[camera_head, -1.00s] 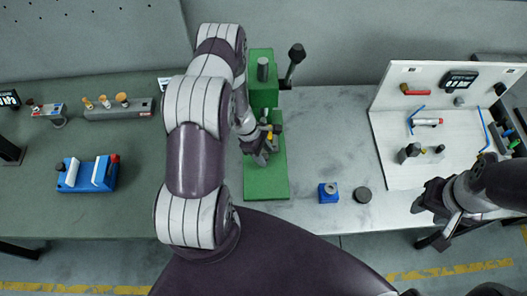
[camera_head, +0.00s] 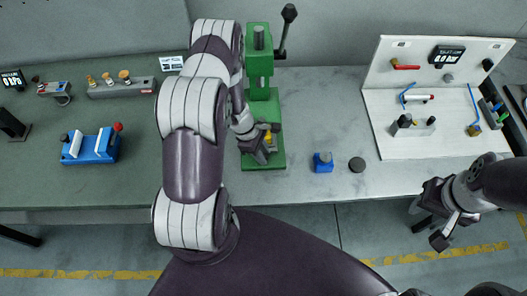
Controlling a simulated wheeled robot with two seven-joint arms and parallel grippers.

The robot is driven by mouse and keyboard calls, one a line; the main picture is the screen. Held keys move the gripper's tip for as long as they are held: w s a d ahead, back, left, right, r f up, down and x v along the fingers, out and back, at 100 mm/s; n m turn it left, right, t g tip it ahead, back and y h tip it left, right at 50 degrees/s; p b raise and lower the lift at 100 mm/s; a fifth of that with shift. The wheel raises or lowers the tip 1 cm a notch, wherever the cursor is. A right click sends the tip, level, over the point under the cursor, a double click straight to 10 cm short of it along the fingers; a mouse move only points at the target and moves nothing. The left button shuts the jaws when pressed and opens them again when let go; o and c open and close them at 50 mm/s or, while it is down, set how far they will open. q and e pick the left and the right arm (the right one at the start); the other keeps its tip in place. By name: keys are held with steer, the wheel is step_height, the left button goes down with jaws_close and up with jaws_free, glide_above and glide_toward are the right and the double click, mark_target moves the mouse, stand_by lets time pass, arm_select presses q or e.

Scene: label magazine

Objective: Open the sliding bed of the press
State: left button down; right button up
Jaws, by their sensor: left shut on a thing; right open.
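The green press (camera_head: 259,66) stands at the back middle of the table, with a black-knobbed lever (camera_head: 285,28) at its upper right. Its green base (camera_head: 277,162) reaches toward the table's front. My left gripper (camera_head: 269,150) is low over this base, in front of the press column. It is shut on a small part with a yellow top (camera_head: 267,138); the fingers hide much of it, and I cannot tell if it is the sliding bed's grip. My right gripper (camera_head: 438,222) is open and empty, in front of the table's right edge.
A white board (camera_head: 412,150) with tools stands farther right. A blue fixture (camera_head: 92,147) and a grey rack (camera_head: 115,90) stand left.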

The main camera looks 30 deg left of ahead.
arm_select(q)
steer(key=c, duration=1.1)
jaws_free()
steer(key=shift+w+a+f, duration=0.2)
steer(key=shift+w+a, duration=0.5)
steer(key=shift+w, duration=0.1)
steer(key=shift+c, duration=0.2)
steer(key=shift+o, duration=1.4)
steer(key=shift+a, duration=0.1)
steer(key=shift+s, duration=0.15)
steer(key=shift+s+d+r, duration=0.2)
steer(key=shift+s, duration=0.05)
steer(key=shift+w, duration=0.25)
steer(key=shift+a+r, duration=0.2)
steer(key=b+v, duration=0.1)
steer(key=v, duration=1.1)
steer(key=shift+b, duration=0.4)
arm_select(e)
steer(key=shift+w+a+f, duration=0.25)
steer(key=shift+a+f, duration=0.05)
steer(key=shift+f, duration=0.15)
steer(key=shift+w+a+f, duration=0.2)
steer(key=shift+a+f, duration=0.05)
steer(key=shift+f, duration=0.15)
arm_select(q)
steer(key=shift+s+d, duration=0.1)
